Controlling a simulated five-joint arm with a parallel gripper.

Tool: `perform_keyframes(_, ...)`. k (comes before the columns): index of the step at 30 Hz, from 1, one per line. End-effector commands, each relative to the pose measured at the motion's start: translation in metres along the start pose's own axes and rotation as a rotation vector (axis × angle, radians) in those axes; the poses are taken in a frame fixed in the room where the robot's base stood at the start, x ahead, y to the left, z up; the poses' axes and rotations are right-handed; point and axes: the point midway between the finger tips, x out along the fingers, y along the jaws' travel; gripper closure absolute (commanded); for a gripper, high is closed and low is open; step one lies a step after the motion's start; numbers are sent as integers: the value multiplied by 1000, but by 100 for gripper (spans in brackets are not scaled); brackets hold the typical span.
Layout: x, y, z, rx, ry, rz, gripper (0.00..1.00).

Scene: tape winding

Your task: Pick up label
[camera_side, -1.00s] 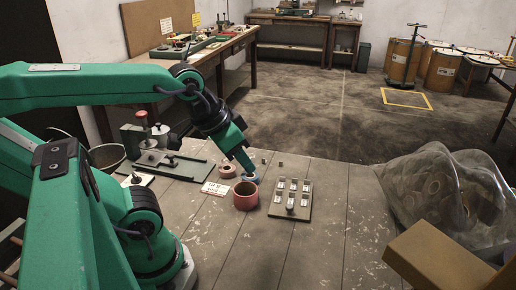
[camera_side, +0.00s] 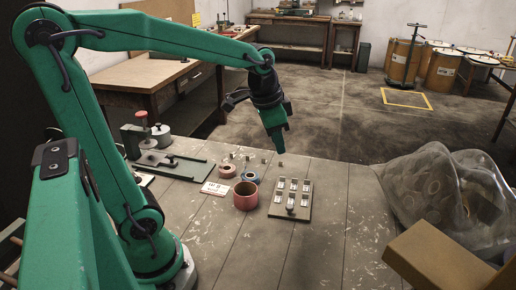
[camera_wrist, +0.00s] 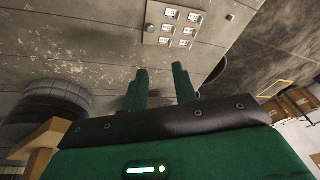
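A white card with printed marks (camera_side: 215,188), which looks like a label, lies flat on the worktable, left of a red-brown cup-like roll (camera_side: 245,202). A grey board (camera_side: 276,212) holds several small pale pieces in rows; it also shows at the top of the wrist view (camera_wrist: 152,38). My gripper (camera_side: 281,150) hangs above the table's far side, behind the board and well right of the card, pointing down. In the wrist view its two green fingers (camera_wrist: 160,84) stand apart with nothing between them. The card is not clearly seen there.
A pink roll (camera_side: 227,171) and a blue ring (camera_side: 250,177) lie behind the red-brown roll. A green-based device (camera_side: 178,172) stands at the left. A clear bag of rolls (camera_side: 440,190) and a cardboard box (camera_side: 440,262) are at the right. The front table planks are clear.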

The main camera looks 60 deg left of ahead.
Motion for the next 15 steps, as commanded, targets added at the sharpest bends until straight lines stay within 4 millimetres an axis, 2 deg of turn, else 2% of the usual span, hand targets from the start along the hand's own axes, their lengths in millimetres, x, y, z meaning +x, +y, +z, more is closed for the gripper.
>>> perform_keyframes(6,30,-26,-23,92,-68,25,72)
perform_keyframes(15,81,-62,-45,218,-148,73,72)
